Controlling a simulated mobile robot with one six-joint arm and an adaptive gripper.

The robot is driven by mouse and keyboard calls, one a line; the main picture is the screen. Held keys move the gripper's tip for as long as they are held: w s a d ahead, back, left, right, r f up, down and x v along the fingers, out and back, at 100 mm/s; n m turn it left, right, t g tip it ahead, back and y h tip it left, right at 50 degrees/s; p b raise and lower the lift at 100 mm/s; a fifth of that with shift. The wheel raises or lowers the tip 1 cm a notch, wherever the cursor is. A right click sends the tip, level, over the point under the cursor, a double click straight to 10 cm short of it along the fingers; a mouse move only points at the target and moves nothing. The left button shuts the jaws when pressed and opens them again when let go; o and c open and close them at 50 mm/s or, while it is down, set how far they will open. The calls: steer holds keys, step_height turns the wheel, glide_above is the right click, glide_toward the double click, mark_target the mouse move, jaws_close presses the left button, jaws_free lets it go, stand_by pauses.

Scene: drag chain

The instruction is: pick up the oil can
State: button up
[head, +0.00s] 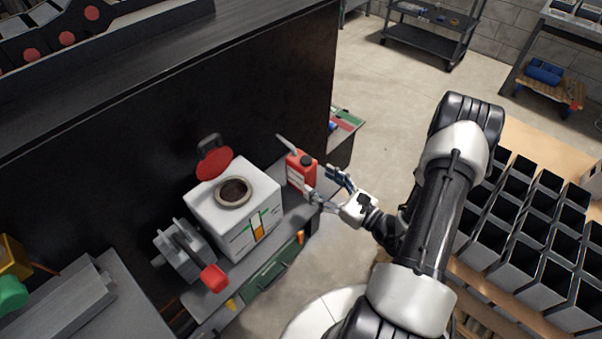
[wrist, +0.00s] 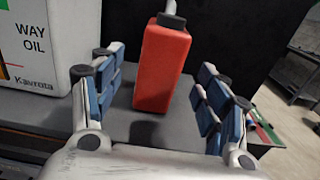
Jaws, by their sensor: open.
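The oil can is a red can with a dark cap and a pale spout (head: 301,172). It stands upright on a grey bench. In the wrist view the red can (wrist: 162,68) stands ahead of my gripper, between the lines of its two fingers. My gripper (head: 326,187) is beside the can on its right in the head view. In the wrist view my gripper (wrist: 160,100) has its blue-padded fingers spread wide on either side of the can, with gaps showing on both sides. The can's lower front is in clear view.
A white way-oil container (head: 236,208) with an open red lid stands left of the can. A grey vise-like tool (head: 184,250) sits further left. A dark panel (head: 170,110) rises behind the bench. Rows of dark bins (head: 530,220) stand at the right.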

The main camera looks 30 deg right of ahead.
mark_target(301, 167)
steer(key=b+x, duration=0.1)
steer(key=x, duration=0.7)
steer(key=shift+w+r+b, duration=0.1)
steer(key=shift+b, duration=0.25)
steer(key=shift+c, duration=0.5)
steer(key=c, duration=1.4)
steer(key=shift+r, duration=0.15)
